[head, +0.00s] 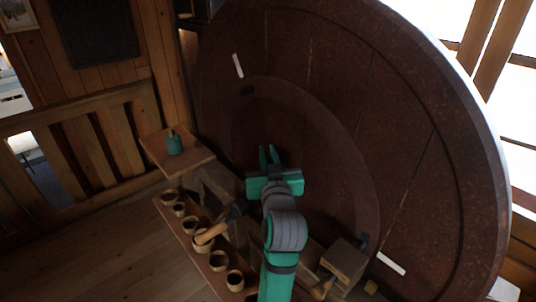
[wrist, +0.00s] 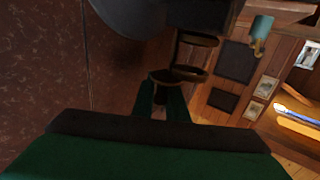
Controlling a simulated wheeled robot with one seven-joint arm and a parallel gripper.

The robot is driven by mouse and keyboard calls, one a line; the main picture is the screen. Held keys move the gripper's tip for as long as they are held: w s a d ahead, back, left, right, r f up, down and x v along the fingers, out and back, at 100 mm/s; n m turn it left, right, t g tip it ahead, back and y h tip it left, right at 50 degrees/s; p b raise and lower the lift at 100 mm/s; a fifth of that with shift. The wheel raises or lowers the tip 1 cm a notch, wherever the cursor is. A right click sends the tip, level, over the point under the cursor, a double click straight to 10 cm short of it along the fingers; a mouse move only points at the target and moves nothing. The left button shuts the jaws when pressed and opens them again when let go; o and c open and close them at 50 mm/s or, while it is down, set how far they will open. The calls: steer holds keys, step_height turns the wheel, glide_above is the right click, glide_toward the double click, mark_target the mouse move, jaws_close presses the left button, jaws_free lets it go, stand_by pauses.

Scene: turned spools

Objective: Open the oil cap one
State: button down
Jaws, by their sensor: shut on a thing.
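My gripper (head: 269,156) is in front of the big dark wheel in the head view, its two green fingers pointing away from the camera. In the wrist view my gripper (wrist: 161,88) has its fingers close together on a small dark part. That part meets a brown, round-edged piece (wrist: 166,75) just beyond the fingertips. This looks like the oil cap, but dim light leaves its shape and lid position unclear. In the head view my own gripper and arm hide it.
The wheel (head: 300,60) fills the space behind my arm. A teal bottle (head: 174,146) stands on a small wooden shelf (head: 155,150) at left. Several round wooden cups (head: 218,261) line a low board. A wooden block (head: 344,262) is right of my arm. Floor is free at lower left.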

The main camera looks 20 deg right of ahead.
steer(key=shift+n+y, duration=0.3)
steer(key=shift+y, duration=0.2)
steer(key=c, duration=1.7)
jaws_free()
steer(key=shift+w, duration=0.1)
steer(key=shift+c, duration=0.2)
steer(key=s+a, duration=0.2)
steer(key=s, duration=0.8)
steer(key=shift+s, duration=0.35)
steer(key=shift+w+f, duration=0.1)
